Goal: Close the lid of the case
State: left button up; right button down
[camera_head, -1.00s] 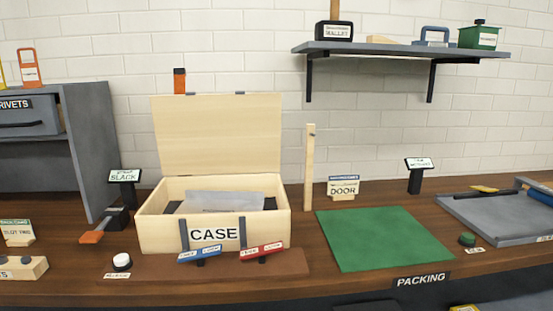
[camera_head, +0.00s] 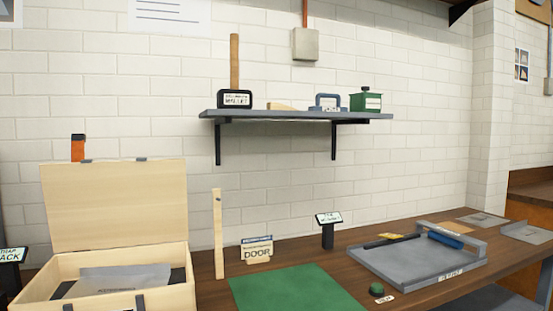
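The wooden case (camera_head: 178,297) stands at the lower left of the head view, its front cut off by the bottom edge. Its lid (camera_head: 115,205) is open and stands upright at the back, leaning slightly rearward. A grey sheet (camera_head: 118,281) lies inside the case. Neither of my grippers shows in the head view.
A green mat (camera_head: 295,289) lies right of the case. A grey tray (camera_head: 415,262) lies farther right. A wall shelf (camera_head: 295,116) holds a mallet (camera_head: 235,75) and other items.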

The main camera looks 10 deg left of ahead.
aim_at(90, 205)
jog(key=z, duration=0.3)
jog(key=i, duration=1.15)
jog(key=u, duration=1.65)
